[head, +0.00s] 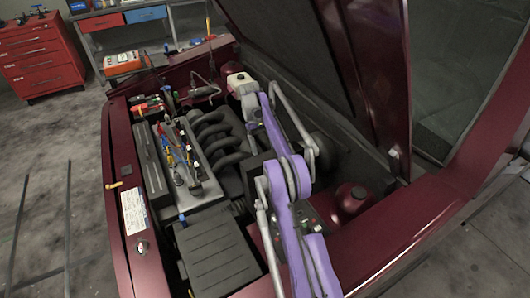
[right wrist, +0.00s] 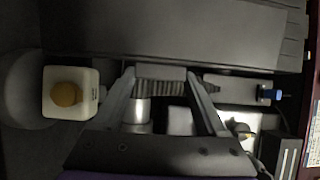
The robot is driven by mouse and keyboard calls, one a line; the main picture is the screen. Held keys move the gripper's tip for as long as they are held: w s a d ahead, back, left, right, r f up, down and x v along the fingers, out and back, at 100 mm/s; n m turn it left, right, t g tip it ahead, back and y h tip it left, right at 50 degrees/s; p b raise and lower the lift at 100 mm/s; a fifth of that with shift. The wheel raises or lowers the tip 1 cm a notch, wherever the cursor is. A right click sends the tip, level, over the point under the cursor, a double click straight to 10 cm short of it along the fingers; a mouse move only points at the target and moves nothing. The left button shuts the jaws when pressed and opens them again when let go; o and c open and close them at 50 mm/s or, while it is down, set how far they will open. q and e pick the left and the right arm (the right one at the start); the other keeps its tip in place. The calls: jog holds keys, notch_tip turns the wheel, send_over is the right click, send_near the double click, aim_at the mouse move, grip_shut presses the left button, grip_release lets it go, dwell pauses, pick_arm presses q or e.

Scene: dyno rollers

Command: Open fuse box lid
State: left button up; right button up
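Between the tips show a small grey block and a ribbed dark piece, beside the lid's edge. I cannot tell whether the fingers touch them. In the head view my purple and grey right arm reaches into the bay and its fingers are hidden. My left gripper is not in view.
The hood (head: 375,70) stands raised at the right. A white reservoir with a yellow cap (right wrist: 68,94) is left of my right gripper. Black hoses (head: 215,135) and several tools on a grey cover (head: 190,165) lie beyond the box. A red tool cabinet (head: 40,60) stands back left.

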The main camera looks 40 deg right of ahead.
jog(key=o, duration=0.4)
jog(key=shift+c, duration=0.2)
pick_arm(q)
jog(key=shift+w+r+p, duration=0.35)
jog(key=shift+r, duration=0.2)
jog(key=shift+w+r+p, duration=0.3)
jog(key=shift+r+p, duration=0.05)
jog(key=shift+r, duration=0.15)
pick_arm(e)
notch_tip(320, 180, up, 10)
jog(key=shift+s, duration=0.1)
